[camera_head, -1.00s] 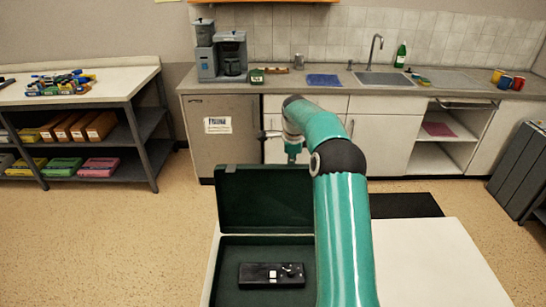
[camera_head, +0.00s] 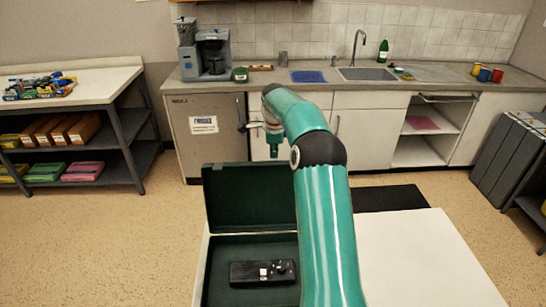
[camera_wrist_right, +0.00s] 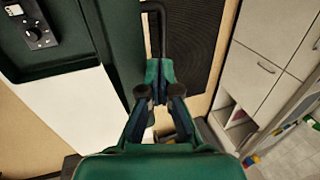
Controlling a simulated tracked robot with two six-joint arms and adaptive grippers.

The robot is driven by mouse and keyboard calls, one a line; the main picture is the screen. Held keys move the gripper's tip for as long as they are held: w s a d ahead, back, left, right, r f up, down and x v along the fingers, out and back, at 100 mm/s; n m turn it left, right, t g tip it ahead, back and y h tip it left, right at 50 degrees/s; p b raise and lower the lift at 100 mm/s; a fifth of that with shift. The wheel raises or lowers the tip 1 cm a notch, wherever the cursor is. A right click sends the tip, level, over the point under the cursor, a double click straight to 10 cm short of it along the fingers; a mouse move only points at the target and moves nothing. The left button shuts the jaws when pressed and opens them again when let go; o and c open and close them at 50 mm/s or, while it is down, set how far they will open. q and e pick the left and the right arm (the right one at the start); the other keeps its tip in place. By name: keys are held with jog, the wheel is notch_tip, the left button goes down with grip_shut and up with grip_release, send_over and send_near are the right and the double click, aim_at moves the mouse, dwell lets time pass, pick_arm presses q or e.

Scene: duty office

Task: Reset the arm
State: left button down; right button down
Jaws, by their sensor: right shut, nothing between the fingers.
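My right arm is stretched forward over the table in the head view. Its gripper (camera_head: 247,126) is in the air above and behind the open case, in front of the grey cabinet, and looks empty. In the right wrist view, the right gripper's fingers (camera_wrist_right: 158,75) come together with nothing held between them. The open dark green case (camera_head: 250,240) has its lid raised at the back, and a black device (camera_head: 262,272) lies inside. The device also shows in the right wrist view at the upper left (camera_wrist_right: 38,35). My left gripper is not in view.
The case stands on a white table (camera_head: 420,250) with bare room to the right. Behind is a counter with a coffee maker (camera_head: 211,54), a sink (camera_head: 368,74) and mugs (camera_head: 485,73). A shelf bench (camera_head: 75,90) stands left. A dark mat (camera_head: 390,198) lies on the floor.

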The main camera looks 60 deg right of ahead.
jog(key=w+v, duration=0.1)
jog(key=v, duration=0.7)
jog(key=shift+s+r, duration=0.25)
jog(key=shift+s, duration=0.1)
